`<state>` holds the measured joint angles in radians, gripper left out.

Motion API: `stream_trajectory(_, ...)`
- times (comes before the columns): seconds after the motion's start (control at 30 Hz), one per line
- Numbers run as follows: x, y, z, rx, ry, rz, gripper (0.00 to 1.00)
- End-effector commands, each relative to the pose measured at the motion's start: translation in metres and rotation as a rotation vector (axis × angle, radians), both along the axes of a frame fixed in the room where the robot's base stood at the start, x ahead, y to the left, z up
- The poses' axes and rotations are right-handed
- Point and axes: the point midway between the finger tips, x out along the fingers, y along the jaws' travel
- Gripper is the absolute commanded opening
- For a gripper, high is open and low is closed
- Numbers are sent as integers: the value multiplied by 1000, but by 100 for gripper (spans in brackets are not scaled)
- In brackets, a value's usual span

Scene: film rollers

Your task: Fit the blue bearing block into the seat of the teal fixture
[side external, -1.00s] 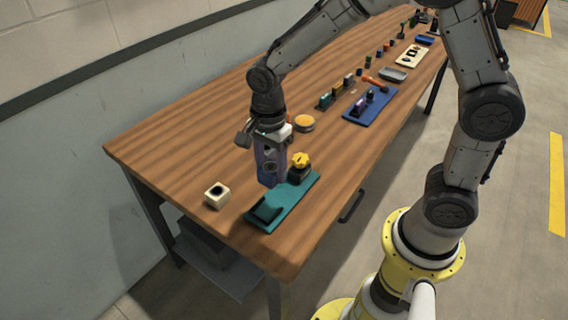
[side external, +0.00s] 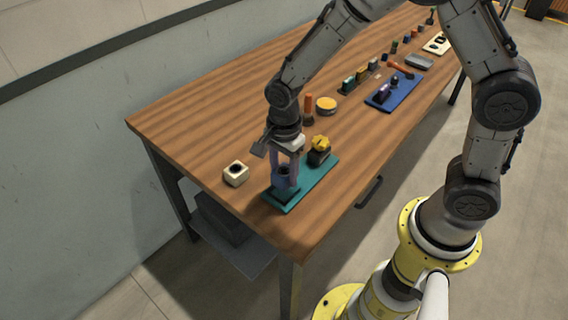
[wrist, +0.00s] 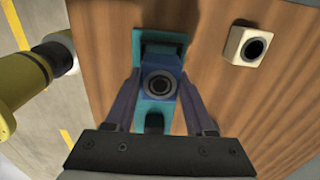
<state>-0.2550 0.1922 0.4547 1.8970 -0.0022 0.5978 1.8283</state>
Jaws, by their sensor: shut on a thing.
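The blue bearing block (wrist: 158,84), with a dark round bore, is between the fingers of my gripper (wrist: 160,100) in the wrist view. My gripper is shut on it. In the side view my gripper (side external: 284,172) holds the block (side external: 281,180) upright at the near-left end of the teal fixture (side external: 318,180), where the dark seat is. The teal plate (wrist: 146,44) shows around the block in the wrist view. The block and fingers hide most of the seat, so I cannot tell whether the block is fully down in it.
A black part with a yellow knob (side external: 320,146) stands on the fixture's other end. A cream block with a dark hole (side external: 235,173) sits on the table to the left. A yellow round tin (side external: 326,104) and a blue tray (side external: 394,92) lie farther back.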

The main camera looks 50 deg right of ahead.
Motion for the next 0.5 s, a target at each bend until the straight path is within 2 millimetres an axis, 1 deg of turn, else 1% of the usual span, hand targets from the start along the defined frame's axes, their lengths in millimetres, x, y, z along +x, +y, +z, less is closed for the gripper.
stream_trajectory(0.2, 0, 0, -15, 0, 0, 0, 0)
stream_trajectory(0.5, 0, 0, -29, 0, -2, 0, 0)
